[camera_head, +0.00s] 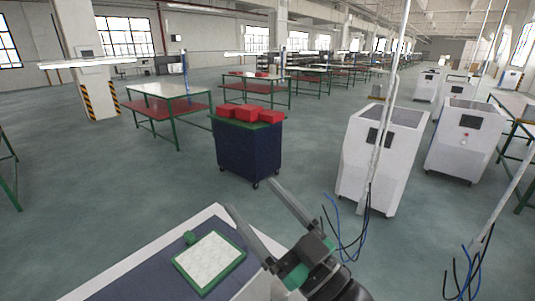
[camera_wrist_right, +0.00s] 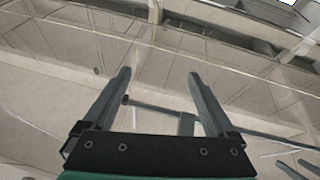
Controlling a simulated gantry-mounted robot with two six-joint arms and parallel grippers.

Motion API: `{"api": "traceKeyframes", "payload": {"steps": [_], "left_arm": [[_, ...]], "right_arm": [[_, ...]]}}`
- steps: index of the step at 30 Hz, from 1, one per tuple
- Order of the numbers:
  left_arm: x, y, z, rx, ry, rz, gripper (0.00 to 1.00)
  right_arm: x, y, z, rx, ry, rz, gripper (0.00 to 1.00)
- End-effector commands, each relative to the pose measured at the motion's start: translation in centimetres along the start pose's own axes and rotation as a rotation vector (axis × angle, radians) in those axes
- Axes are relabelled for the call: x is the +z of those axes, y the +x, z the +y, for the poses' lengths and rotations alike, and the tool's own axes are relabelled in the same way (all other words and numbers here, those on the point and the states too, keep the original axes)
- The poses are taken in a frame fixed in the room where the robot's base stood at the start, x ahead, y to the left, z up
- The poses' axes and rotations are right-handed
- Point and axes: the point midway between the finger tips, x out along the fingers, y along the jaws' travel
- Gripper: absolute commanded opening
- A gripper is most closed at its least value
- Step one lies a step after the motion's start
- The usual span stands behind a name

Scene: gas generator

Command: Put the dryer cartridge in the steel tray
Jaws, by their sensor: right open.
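My right gripper (camera_head: 251,196) reaches up from the bottom of the head view, over the right side of the near table. Its two fingers are spread apart and nothing is between them. In the right wrist view the open fingers (camera_wrist_right: 159,75) also show empty, against the ceiling and walls. I cannot make out a dryer cartridge or a steel tray for certain in either view. A green-rimmed panel with a white top (camera_head: 210,260) lies on the near table, left of the gripper. My left gripper is not in view.
The near table (camera_head: 125,284) has a dark top and a pale edge. A blue wheeled cart (camera_head: 247,151) with red boxes (camera_head: 249,113) stands beyond it. White cabinets (camera_head: 376,160) and hanging cables (camera_head: 366,220) are to the right. Open floor lies left of the cart.

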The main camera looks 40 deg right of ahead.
Motion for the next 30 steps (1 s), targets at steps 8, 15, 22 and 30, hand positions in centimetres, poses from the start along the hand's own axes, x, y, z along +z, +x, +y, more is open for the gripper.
{"api": "traceKeyframes", "payload": {"steps": [8,15,22,30], "left_arm": [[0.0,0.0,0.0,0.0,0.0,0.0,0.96],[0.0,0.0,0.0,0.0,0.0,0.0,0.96],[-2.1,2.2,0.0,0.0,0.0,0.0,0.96],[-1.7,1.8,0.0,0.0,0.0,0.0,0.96]], "right_arm": [[-18.6,0.7,-3.0,-0.015,0.109,0.416,0.91],[-19.4,0.6,-3.1,-0.015,0.118,0.435,0.91],[-22.1,1.8,-2.8,-0.015,0.117,0.433,0.91],[-21.6,1.5,-2.9,-0.015,0.116,0.432,0.91]]}}
